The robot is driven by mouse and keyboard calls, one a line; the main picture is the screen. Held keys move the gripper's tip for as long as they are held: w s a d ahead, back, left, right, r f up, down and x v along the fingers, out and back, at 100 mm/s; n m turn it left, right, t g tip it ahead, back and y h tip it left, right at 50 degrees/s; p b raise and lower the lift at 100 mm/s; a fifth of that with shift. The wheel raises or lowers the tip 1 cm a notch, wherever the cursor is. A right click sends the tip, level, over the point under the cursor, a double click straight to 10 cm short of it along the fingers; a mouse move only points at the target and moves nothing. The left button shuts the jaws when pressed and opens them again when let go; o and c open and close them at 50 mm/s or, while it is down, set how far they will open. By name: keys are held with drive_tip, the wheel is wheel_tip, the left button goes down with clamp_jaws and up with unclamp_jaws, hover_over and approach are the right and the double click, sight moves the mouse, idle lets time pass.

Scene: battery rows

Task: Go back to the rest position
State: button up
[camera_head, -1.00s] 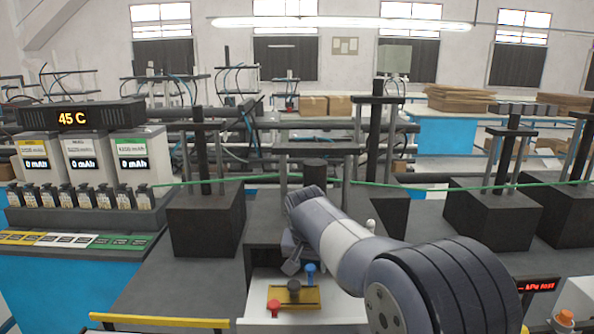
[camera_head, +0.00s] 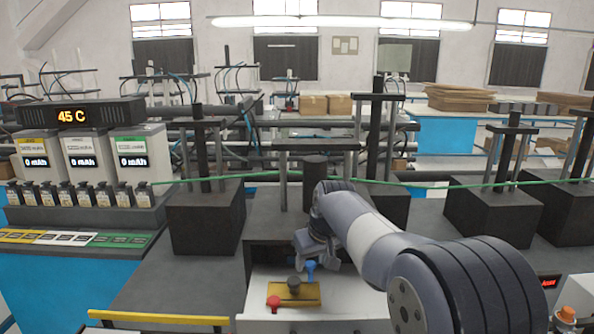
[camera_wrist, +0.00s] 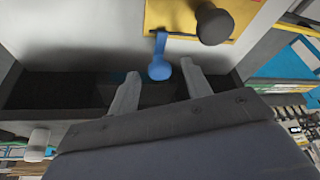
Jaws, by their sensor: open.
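My gripper (camera_head: 316,264) hangs at the front of the dark central station, just above and behind the blue knob (camera_head: 310,269) on the white surface. In the wrist view my gripper (camera_wrist: 160,82) has its two fingers spread apart with nothing held between them. The blue knob (camera_wrist: 159,68) shows between the fingertips in that view, and I cannot tell whether they touch it. A yellow plate (camera_head: 305,299) with a dark round knob (camera_head: 294,285) lies in front, with a red knob (camera_head: 273,302) at its left.
A bench at left holds several small batteries (camera_head: 104,194) below three white units and a 45 C display (camera_head: 73,116). Dark block stations (camera_head: 207,220) flank my arm. A green cable (camera_head: 440,184) runs across behind it. A yellow bar (camera_head: 158,318) lies front left.

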drive_tip(key=n, duration=0.2)
drive_tip(key=n+g+y, duration=0.1)
drive_tip(key=n, duration=0.2)
drive_tip(key=shift+w+d+y, duration=0.15)
drive_tip(key=shift+d+y, duration=0.05)
drive_tip(key=shift+y, duration=0.1)
drive_tip(key=n+g, duration=0.1)
drive_tip(key=n, duration=0.2)
drive_tip(key=shift+w+p, duration=0.1)
drive_tip(key=shift+p, duration=0.25)
drive_tip(key=shift+d+r+y, duration=0.1)
drive_tip(key=shift+r+y, duration=0.05)
drive_tip(key=shift+y, duration=0.15)
drive_tip(key=shift+d+r+g, duration=0.15)
drive_tip(key=shift+d+r, duration=0.05)
drive_tip(key=shift+r, duration=0.25)
drive_tip(key=shift+d+r+g, duration=0.15)
drive_tip(key=shift+r, duration=0.3)
drive_tip(key=shift+s, duration=0.2)
